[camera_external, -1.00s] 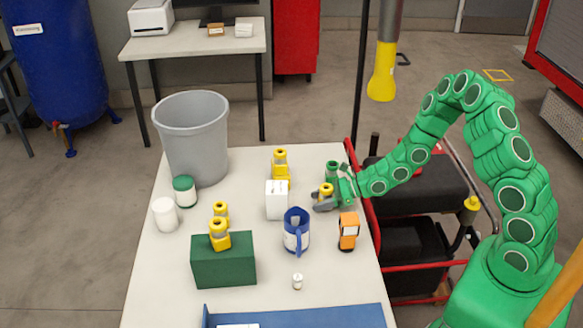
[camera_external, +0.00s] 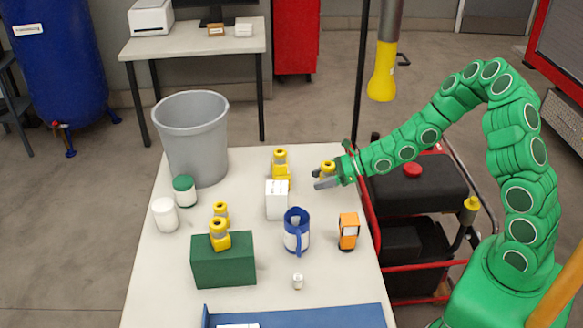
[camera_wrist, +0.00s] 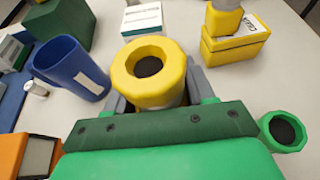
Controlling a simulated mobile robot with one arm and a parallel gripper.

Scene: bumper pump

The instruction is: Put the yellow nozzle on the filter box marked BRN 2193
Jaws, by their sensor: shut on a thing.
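My gripper (camera_external: 325,181) is shut on a yellow nozzle (camera_external: 327,167), held upright over the table's right side. In the wrist view my gripper (camera_wrist: 152,100) has its fingers on both sides of this nozzle (camera_wrist: 150,68). A yellow filter box (camera_external: 275,172) with another yellow nozzle (camera_external: 280,156) on top is left of my gripper; the box also shows in the wrist view (camera_wrist: 232,48). A white box (camera_external: 276,201) stands in front of it. I cannot read BRN 2193 on any box.
A blue mug (camera_external: 296,236), an orange device (camera_external: 348,231) and a small white bottle (camera_external: 297,281) stand nearby. A grey bin (camera_external: 195,150) and two jars are at left; a blue tray (camera_external: 290,318) is in front.

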